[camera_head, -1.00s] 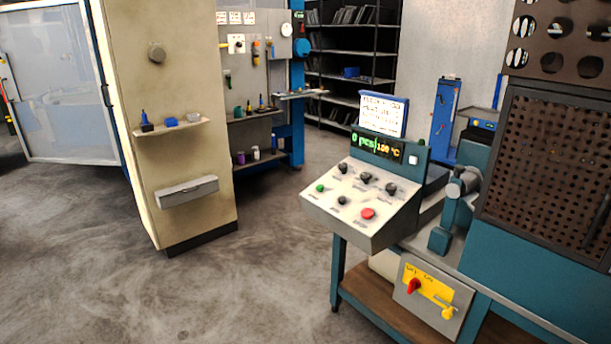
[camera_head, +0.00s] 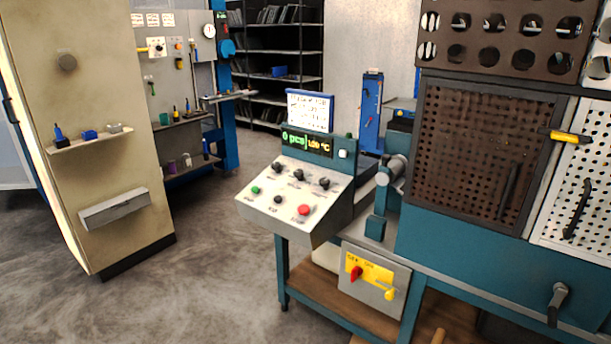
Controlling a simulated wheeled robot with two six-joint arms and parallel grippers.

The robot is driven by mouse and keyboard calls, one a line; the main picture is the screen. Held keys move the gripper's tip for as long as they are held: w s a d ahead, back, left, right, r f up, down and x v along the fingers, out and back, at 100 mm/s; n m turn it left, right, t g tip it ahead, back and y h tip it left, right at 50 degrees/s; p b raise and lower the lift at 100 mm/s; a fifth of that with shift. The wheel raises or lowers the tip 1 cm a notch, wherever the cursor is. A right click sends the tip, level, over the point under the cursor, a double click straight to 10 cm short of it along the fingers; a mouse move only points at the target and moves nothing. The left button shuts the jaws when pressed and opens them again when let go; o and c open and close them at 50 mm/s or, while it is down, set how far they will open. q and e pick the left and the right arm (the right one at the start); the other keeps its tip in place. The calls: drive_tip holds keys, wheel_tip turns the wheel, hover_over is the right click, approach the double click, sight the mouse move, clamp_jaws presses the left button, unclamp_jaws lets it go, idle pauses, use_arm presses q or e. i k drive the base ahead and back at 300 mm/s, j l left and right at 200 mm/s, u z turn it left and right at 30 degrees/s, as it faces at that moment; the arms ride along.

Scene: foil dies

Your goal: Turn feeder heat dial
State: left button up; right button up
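A sloped control console (camera_head: 296,200) stands near the middle of the view on a teal bench. Its white face carries black dials along the top: a left dial (camera_head: 277,167), a middle dial (camera_head: 298,174) and a right dial (camera_head: 324,183). Their labels are too small to read, so I cannot tell which one sets heat. Below them are a green button (camera_head: 255,190), a small black knob (camera_head: 277,199) and a red button (camera_head: 303,209). The display (camera_head: 307,143) above reads "0 pcs" and what looks like 100 °C. Neither of my grippers is in view.
A switch box (camera_head: 374,279) with a red handle on a yellow plate hangs below the console. A perforated guard (camera_head: 485,150) and teal machine fill the right. A beige column (camera_head: 90,130) with a small shelf stands left. Grey floor (camera_head: 205,270) before the console's left side is clear.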

sight(323, 182)
drive_tip(key=i+j+z, duration=0.35)
drive_tip(key=j+z, duration=0.15)
drive_tip(key=i+j+z, duration=0.25)
drive_tip(key=j+z, duration=0.25)
drive_tip(key=j, duration=0.15)
drive_tip(key=i+j+z, duration=0.1)
drive_tip(key=j+z, duration=0.15)
drive_tip(key=j, duration=0.1)
